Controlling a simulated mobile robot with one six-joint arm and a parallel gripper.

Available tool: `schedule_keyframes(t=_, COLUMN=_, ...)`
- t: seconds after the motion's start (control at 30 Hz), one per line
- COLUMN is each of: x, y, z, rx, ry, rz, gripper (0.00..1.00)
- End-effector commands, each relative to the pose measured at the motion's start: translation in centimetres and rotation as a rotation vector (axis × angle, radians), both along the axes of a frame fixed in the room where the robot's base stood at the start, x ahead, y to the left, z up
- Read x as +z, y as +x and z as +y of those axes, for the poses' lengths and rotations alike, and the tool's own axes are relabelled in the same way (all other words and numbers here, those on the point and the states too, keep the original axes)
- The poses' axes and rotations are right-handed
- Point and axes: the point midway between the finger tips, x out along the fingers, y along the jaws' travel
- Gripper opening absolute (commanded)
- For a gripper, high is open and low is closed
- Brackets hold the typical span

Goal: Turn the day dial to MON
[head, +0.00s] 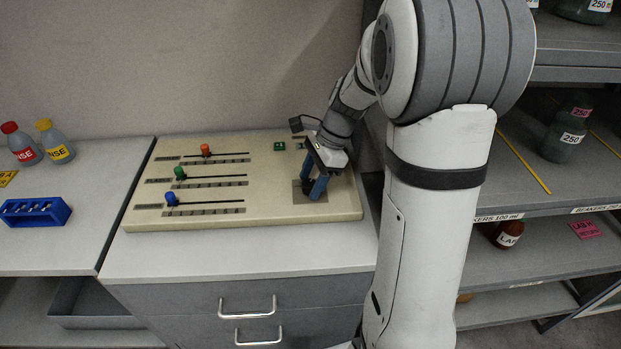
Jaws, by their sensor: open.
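The control panel (281,214) is a beige board lying on the counter. The day dial (306,185) is a small dark knob on a grey plate at the panel's right side, mostly hidden by my gripper. My gripper (312,191) points down over the dial with its blue fingers apart, one on each side of the knob. I cannot tell whether the fingers touch it. The dial's day marks, its pointer and the MON mark are too small or hidden to read.
The panel also has an orange slider (205,150), a green slider (180,173), a blue slider (171,198) and a green button (280,146). A blue rack (35,212) and two bottles stand at left. Shelves (560,190) with labelled containers stand at right.

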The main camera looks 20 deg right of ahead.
Motion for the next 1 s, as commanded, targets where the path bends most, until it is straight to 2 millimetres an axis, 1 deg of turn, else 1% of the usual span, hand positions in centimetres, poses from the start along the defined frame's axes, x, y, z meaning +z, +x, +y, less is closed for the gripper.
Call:
schedule_keyframes(t=0.1, x=0.02, y=0.00, z=0.01, rx=0.000, ry=0.000, rz=0.000, gripper=0.52)
schedule_keyframes(t=0.63, x=0.04, y=0.02, z=0.05, rx=0.001, ry=0.000, rz=0.000, gripper=0.09)
schedule_keyframes(t=0.67, x=0.05, y=0.01, z=0.53, rx=0.005, ry=0.000, rz=0.000, gripper=0.08)
schedule_keyframes(t=1.0, x=0.09, y=0.05, z=0.13, rx=0.010, ry=0.000, rz=-0.001, gripper=0.08)
